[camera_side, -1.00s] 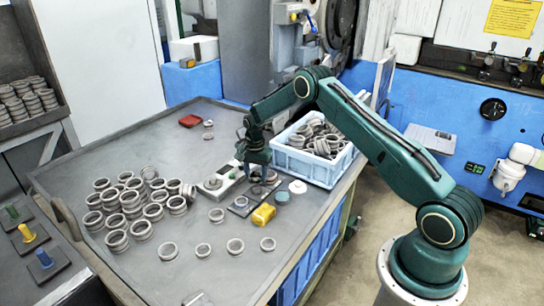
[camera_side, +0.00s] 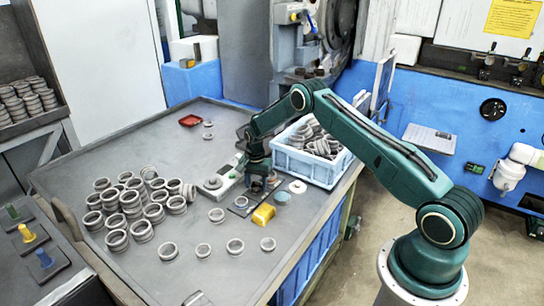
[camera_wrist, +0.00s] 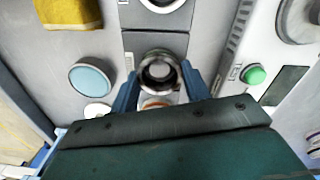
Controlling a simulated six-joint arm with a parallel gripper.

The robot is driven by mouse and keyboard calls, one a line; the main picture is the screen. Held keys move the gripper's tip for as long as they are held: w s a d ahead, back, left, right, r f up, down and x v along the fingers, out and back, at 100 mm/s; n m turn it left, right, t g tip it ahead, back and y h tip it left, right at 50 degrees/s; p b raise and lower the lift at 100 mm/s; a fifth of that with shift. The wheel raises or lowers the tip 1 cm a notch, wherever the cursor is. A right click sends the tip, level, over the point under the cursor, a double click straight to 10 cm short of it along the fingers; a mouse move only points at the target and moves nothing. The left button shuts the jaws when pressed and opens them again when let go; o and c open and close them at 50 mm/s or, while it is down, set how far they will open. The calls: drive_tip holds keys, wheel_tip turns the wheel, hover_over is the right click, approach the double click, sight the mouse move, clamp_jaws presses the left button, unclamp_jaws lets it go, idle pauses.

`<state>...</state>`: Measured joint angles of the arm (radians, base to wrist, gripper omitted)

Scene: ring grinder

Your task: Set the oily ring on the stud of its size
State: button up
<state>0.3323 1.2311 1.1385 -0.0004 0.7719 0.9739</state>
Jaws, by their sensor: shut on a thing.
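In the wrist view my gripper (camera_wrist: 160,88) is shut on a dark, shiny ring (camera_wrist: 160,68), one blue finger on each side. The ring is over or on a grey two-part plate (camera_wrist: 155,42); I cannot tell whether it touches. In the side view my gripper (camera_side: 255,182) points down near this plate, and the held ring is hidden. Three studs stand on dark square bases at the far left: green (camera_side: 13,211), yellow (camera_side: 27,233) and blue (camera_side: 44,258). They are far from my gripper.
A white device (camera_side: 217,183) with a green button (camera_wrist: 254,74) is beside the plate. A yellow block (camera_side: 263,214), a teal disc (camera_side: 282,197) and a blue crate of rings (camera_side: 305,170) are close by. Many loose rings (camera_side: 130,205) crowd the table's left. The back left is mostly clear.

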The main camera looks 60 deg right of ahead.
drive_tip(key=shift+f, duration=0.1)
idle(0.3)
drive_tip(key=o, duration=1.1)
wheel_tip(320, 180, up, 14)
drive_tip(key=shift+f, duration=0.1)
idle(0.6)
